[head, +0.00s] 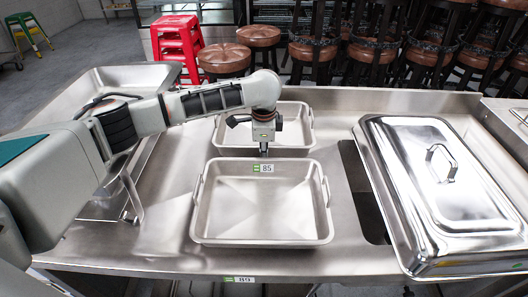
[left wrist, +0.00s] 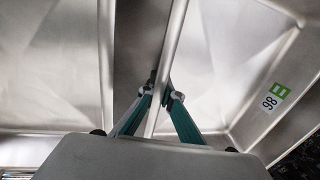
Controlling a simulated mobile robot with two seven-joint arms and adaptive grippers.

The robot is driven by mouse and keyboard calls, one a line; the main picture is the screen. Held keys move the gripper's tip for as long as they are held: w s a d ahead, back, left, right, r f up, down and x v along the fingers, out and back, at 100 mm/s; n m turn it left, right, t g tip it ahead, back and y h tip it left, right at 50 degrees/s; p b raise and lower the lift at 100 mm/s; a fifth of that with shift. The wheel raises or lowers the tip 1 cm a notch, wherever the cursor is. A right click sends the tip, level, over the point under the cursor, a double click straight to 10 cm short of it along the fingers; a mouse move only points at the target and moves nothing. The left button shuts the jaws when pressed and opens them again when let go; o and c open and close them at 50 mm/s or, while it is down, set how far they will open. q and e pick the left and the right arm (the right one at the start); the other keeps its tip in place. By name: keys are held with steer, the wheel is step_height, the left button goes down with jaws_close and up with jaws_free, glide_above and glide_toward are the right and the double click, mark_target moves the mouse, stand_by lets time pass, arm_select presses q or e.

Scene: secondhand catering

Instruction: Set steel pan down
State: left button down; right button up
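A rectangular steel pan (head: 263,215) labelled 85 is level at the middle of the steel bench; I see no clear gap under it. A second steel pan (head: 290,136) is close behind it. My left gripper (head: 264,152) points down where the two pans meet. In the left wrist view, its fingertips (left wrist: 161,88) close from both sides on a thin steel rim (left wrist: 172,40). That view does not settle which pan the rim belongs to; the front pan's back rim fits the head view. A labelled pan (left wrist: 235,60) is right of the rim. My right gripper is not in view.
A large lidded steel dish (head: 430,185) stands at the right. A dark opening (head: 362,190) in the bench (head: 165,225) lies between it and the front pan. Another steel container (head: 125,75) is at the left under my arm. Stools (head: 260,36) stand behind the bench.

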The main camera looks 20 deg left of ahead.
arm_select(q)
steer(key=c, duration=2.6)
jaws_free()
steer(key=shift+o, duration=0.2)
step_height(320, 180, up, 12)
steer(key=s, duration=0.2)
steer(key=shift+d, duration=0.3)
